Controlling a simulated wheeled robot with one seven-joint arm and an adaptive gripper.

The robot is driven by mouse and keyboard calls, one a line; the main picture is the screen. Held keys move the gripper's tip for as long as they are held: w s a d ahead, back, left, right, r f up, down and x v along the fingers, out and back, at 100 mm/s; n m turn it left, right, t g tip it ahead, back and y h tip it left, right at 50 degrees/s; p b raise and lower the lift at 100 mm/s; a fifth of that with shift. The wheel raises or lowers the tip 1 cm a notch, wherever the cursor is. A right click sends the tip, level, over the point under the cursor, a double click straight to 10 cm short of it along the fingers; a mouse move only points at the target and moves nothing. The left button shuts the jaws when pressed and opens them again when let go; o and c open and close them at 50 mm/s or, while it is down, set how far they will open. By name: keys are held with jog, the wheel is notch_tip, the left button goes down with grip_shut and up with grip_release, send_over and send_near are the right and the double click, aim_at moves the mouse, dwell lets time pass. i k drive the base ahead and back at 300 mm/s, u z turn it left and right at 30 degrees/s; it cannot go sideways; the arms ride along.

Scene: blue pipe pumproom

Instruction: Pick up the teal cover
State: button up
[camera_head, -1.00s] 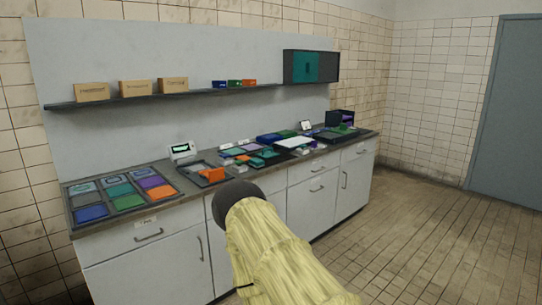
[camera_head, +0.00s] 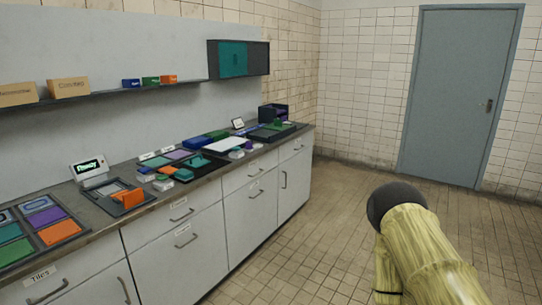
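Several teal things show, and I cannot tell which is the teal cover. A teal flat piece (camera_head: 196,160) lies on a dark tray in the middle of the counter. A teal panel (camera_head: 233,59) is in the dark wall cabinet. My yellowish arm with a dark rounded end is at the lower right, over the floor and apart from the counter. My gripper's fingers are not in view.
The grey counter (camera_head: 104,218) runs along the left wall above white drawers and doors. A small display (camera_head: 88,167) and an orange block (camera_head: 129,198) stand on it. A shelf above holds boxes (camera_head: 68,88). The tiled floor (camera_head: 335,215) is clear towards the grey door (camera_head: 455,95).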

aim_at(195, 161)
jog(key=z, duration=0.5)
jog(key=i, duration=2.65)
jog(key=u, duration=1.5)
jog(key=i, duration=0.65)
jog(key=u, duration=0.8)
